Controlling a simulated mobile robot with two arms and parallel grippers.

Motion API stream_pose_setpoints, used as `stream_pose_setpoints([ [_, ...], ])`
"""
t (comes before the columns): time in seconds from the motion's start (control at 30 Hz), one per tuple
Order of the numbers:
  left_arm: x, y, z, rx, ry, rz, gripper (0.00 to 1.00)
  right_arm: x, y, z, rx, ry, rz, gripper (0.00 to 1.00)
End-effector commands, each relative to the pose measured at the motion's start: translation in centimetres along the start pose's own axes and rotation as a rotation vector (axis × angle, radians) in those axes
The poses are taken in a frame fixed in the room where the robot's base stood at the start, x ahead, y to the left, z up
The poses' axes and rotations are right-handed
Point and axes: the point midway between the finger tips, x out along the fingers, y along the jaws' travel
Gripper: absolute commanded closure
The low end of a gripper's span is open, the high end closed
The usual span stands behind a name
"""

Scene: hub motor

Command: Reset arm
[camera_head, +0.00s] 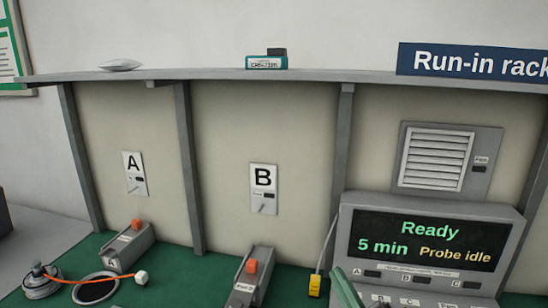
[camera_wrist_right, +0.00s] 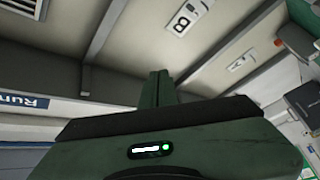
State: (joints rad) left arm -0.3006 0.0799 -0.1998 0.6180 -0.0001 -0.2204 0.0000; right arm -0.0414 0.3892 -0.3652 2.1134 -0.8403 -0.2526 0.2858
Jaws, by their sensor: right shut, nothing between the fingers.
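My right gripper (camera_wrist_right: 159,76) shows in the right wrist view as a dark green body with two fingers pressed together, nothing between them. A green light glows on its body. In the head view only a green piece of my right gripper (camera_head: 343,286) shows at the bottom edge, in front of the console (camera_head: 508,262). The console screen reads "Ready", "5 min" and "Probe idle". My left gripper is in neither view.
Station plates A (camera_head: 134,173) and B (camera_head: 263,188) hang on the rack wall. Below stand two grey fixtures with orange tops (camera_head: 130,245) (camera_head: 249,285). A hub motor (camera_head: 40,282) with an orange cable lies at left. A yellow probe (camera_head: 315,286) hangs beside the console.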

Motion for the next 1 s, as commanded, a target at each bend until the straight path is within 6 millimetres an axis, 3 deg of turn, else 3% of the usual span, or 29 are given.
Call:
stream_pose_setpoints([
  [0.03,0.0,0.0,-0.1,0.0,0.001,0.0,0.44,-1.9,0.0,3.0,0.099,-0.159,0.02,1.0],
  [0.13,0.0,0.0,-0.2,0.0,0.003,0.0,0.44,-6.7,-1.5,8.7,0.268,-0.479,0.012,1.0],
  [0.2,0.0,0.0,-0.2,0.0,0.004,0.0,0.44,-10.8,-3.4,11.5,0.365,-0.68,-0.028,1.0],
  [0.3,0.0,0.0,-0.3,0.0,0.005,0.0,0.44,-16.3,-6.3,13.6,0.472,-0.908,-0.108,1.0],
  [0.5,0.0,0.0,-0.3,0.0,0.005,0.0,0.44,-24.4,-10.5,13.9,0.598,-1.189,-0.268,1.0],
  [0.8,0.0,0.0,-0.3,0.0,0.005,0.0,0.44,-33.1,-14.0,11.2,0.71,-1.442,-0.489,1.0],
  [0.87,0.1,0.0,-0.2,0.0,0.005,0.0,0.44,-34.1,-14.8,11.2,0.721,-1.472,-0.522,1.0],
  [1.0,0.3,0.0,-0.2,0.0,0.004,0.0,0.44,-34.0,-17.8,14.1,0.715,-1.481,-0.526,1.0],
])
